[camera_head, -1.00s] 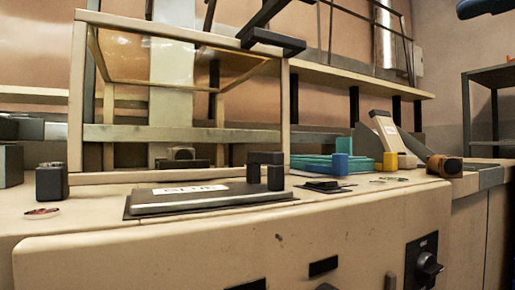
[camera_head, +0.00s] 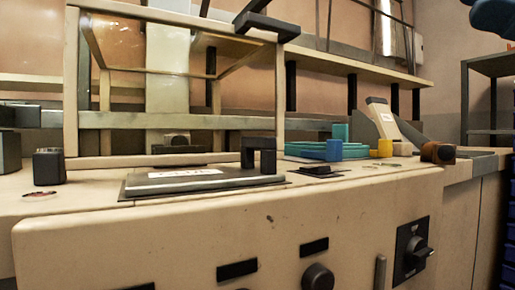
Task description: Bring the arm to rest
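No gripper fingers can be made out in the head view, so I cannot see whether my gripper is open, shut or holding anything. A dark blue rounded shape (camera_head: 492,16) is cut off by the top right corner; I cannot tell whether it is part of my arm. A beige bench (camera_head: 150,245) fills the lower part of the view.
A framed glass case (camera_head: 72,100) stands behind the plate. A black block (camera_head: 48,166) is at left. A blue block (camera_head: 333,150), a yellow block (camera_head: 385,147) and a brown cylinder (camera_head: 438,153) stand at right. A black knob (camera_head: 413,250) projects from the bench front. A shelf stands at far right (camera_head: 490,65).

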